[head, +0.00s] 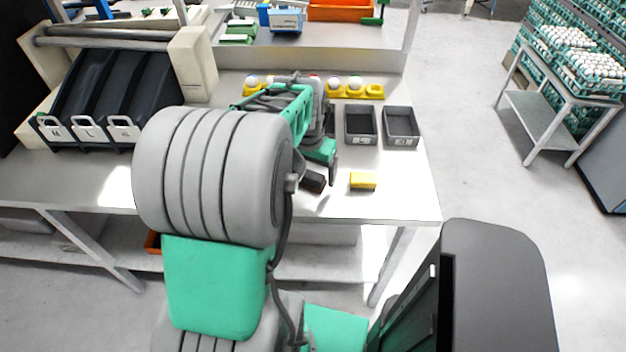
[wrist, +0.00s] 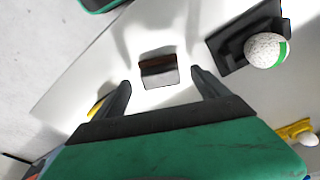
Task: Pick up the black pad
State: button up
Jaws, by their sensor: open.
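The black pad (head: 313,181) is a small dark block with a brownish side, lying on the white table just in front of my gripper in the head view. In the wrist view the pad (wrist: 158,66) shows a dark brown strip and a paler, shiny face. It lies ahead of my gripper (wrist: 160,82), about midway between the two dark fingers. The fingers are apart and nothing is held. In the head view my arm hides part of my gripper and the table behind it.
A yellow block (head: 362,181) lies just right of the pad; my finger partly covers it in the wrist view. Two grey bins (head: 401,127) and yellow egg holders (head: 354,91) stand farther back. A black holder (wrist: 233,47) bears a speckled, green-striped ball (wrist: 266,50).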

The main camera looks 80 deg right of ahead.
jog(key=shift+d+f, duration=0.25)
jog(key=shift+f, duration=0.95)
jog(key=shift+c, duration=0.6)
jog(key=c, duration=1.5)
jog(key=shift+r, duration=0.65)
jog(key=s+a+r+b, duration=0.2)
jog(key=s+a+r, duration=0.1)
jog(key=a+r, duration=0.8)
jog(key=a, duration=0.2)
jog(key=shift+a+r, duration=0.35)
jog(key=shift+a, duration=0.05)
